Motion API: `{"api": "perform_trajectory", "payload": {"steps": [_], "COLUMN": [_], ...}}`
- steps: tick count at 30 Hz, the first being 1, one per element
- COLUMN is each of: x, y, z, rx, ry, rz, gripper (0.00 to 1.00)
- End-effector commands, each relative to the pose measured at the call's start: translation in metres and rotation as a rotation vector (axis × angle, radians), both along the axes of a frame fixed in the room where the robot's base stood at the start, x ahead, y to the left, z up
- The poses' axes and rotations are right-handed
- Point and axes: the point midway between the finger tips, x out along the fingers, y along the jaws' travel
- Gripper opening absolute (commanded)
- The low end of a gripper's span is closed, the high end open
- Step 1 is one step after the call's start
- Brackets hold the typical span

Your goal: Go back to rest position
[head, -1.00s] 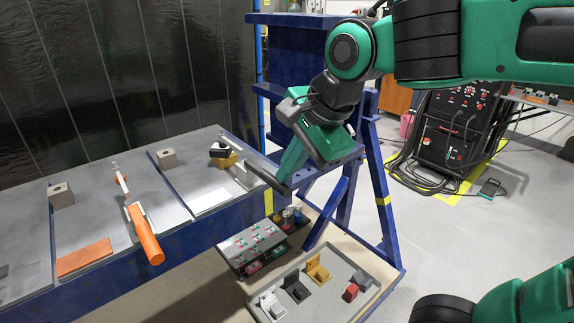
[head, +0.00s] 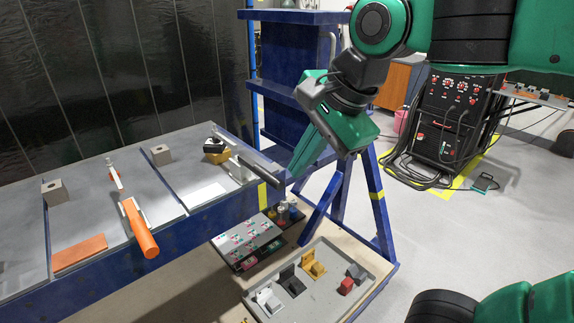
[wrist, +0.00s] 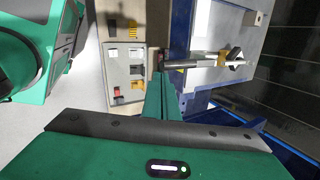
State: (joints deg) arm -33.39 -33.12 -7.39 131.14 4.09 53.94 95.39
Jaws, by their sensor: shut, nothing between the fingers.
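My gripper (head: 291,176) is in the head view, above the right end of the blue-framed jig table (head: 212,213). It is shut and empty, with its green fingers pointing down and left. In the wrist view the shut fingers (wrist: 162,100) show at the middle, with the jig table beyond them at the upper right. A toggle clamp (head: 240,172) stands by the table's right end, beside a yellow and black part (head: 216,153). I cannot tell from the head view whether the fingertips touch the table edge or only overlap it in the picture.
An orange-handled clamp (head: 140,229), an orange plate (head: 80,254) and grey blocks sit on the table. Below stand a grey tray (head: 340,300) with small coloured parts and a control panel (head: 247,243). A blue stand is behind; grey floor at right is open.

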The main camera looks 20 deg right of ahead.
Motion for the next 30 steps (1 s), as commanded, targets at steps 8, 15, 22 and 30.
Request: {"api": "perform_trajectory", "payload": {"steps": [8, 15, 22, 30], "x": [-0.017, -0.02, -0.016, -0.043], "y": [-0.012, -0.017, -0.063, -0.151], "z": [0.024, 0.026, -0.009, -0.076], "rx": [0.005, 0.002, -0.124, -0.316], "ry": [-0.01, -0.011, 0.019, 0.137], "rz": [0.002, 0.0, 0.077, 0.305], "gripper": [0.0, 0.0, 0.0, 0.0]}}
